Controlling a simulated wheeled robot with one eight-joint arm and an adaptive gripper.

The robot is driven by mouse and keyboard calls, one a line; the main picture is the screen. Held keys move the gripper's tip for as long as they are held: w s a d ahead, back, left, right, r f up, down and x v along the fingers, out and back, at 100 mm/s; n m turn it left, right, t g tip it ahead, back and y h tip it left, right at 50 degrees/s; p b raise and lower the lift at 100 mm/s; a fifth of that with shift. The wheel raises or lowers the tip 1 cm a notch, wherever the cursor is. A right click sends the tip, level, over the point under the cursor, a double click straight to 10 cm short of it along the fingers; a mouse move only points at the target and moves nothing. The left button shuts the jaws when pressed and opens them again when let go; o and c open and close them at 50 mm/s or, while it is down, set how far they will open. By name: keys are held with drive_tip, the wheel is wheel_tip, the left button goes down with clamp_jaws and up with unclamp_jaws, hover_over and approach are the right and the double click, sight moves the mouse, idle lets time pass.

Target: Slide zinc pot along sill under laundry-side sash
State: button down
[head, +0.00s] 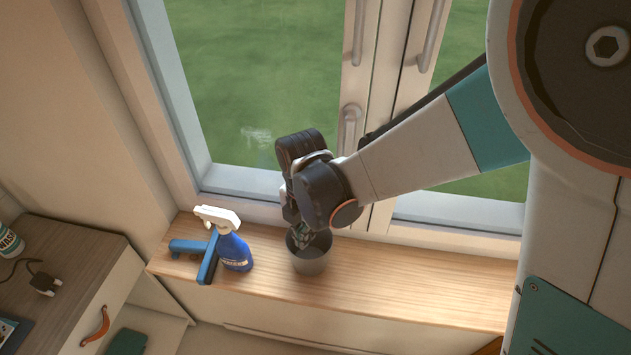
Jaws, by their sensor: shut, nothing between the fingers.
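The zinc pot (310,262) is a grey, open-topped metal pot standing upright on the wooden sill (410,282), below the window's middle frame. My gripper (304,240) reaches down from the right with its fingertips at the pot's mouth, overlapping its rim in the head view. The fingers look shut with nothing between them. I cannot tell whether they touch the pot's wall. The wrist hides part of the window frame behind the pot. The left sash (245,90) shows green outside.
A blue spray bottle (235,250) with a white head and a blue squeegee (208,257) are on the sill close left of the pot. The sill right of the pot is clear. A drawer unit (75,265) with a leather pull (96,326) stands at the lower left.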

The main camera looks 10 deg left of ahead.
wheel_tip(320, 180, down, 7)
drive_tip(key=b, duration=0.3)
drive_tip(key=shift+r, duration=0.15)
drive_tip(key=s+a, duration=0.1)
drive_tip(key=s+a+b, duration=0.1)
drive_tip(key=s, duration=0.2)
drive_tip(key=shift+s+a+b, duration=0.35)
drive_tip(key=shift+a+b, duration=0.05)
